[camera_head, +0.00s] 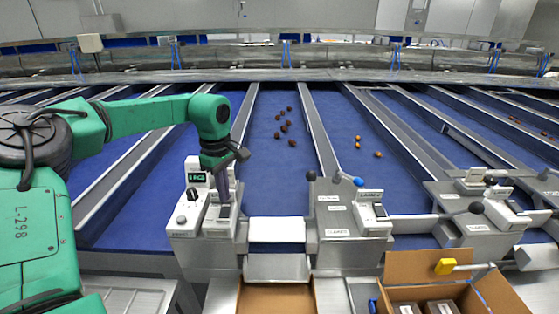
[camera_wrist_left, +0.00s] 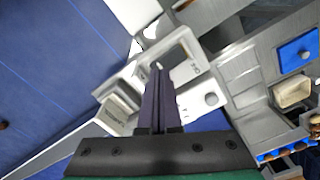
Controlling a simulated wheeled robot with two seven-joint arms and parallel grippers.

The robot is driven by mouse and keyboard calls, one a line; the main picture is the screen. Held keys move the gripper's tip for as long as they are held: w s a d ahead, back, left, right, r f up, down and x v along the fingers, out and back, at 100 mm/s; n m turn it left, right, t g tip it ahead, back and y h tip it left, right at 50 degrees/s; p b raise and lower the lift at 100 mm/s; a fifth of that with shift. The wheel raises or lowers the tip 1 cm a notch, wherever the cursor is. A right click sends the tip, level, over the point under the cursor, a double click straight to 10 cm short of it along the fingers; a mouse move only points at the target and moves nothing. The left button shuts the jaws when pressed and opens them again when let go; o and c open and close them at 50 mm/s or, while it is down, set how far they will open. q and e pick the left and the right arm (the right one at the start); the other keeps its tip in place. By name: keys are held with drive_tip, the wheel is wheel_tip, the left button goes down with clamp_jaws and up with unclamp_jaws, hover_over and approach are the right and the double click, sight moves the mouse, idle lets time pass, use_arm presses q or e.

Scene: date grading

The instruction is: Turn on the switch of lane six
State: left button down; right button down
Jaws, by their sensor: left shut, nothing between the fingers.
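My left gripper (camera_head: 222,198) points down with its fingers shut and empty. Its tips are at the rocker switch (camera_head: 225,211) on the grey control box (camera_head: 190,221) of the lane just left of centre. In the left wrist view the shut fingertips (camera_wrist_left: 158,72) reach the light switch frame (camera_wrist_left: 182,52); I cannot tell whether they touch it. The fingers hide part of the switch, so its position is unclear. The box also has a small lit display (camera_head: 196,178) and a dark knob (camera_head: 192,194). No lane number is readable. My right gripper is out of view.
Similar control boxes stand to the right, one with a switch (camera_head: 380,211) and a blue-tipped lever (camera_head: 358,181). Dark dates (camera_head: 284,127) lie on the middle blue lane and lighter ones (camera_head: 378,154) on the lane right of it. An open cardboard box (camera_head: 412,265) stands front right.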

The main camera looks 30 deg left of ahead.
sight(226, 205)
use_arm(q)
drive_tip(key=shift+f, duration=0.2)
idle(0.6)
drive_tip(key=shift+f+b, duration=0.85)
wheel_tip(226, 205, up, 7)
drive_tip(key=p, duration=0.5)
drive_tip(key=shift+r, duration=0.1)
idle(0.3)
idle(0.4)
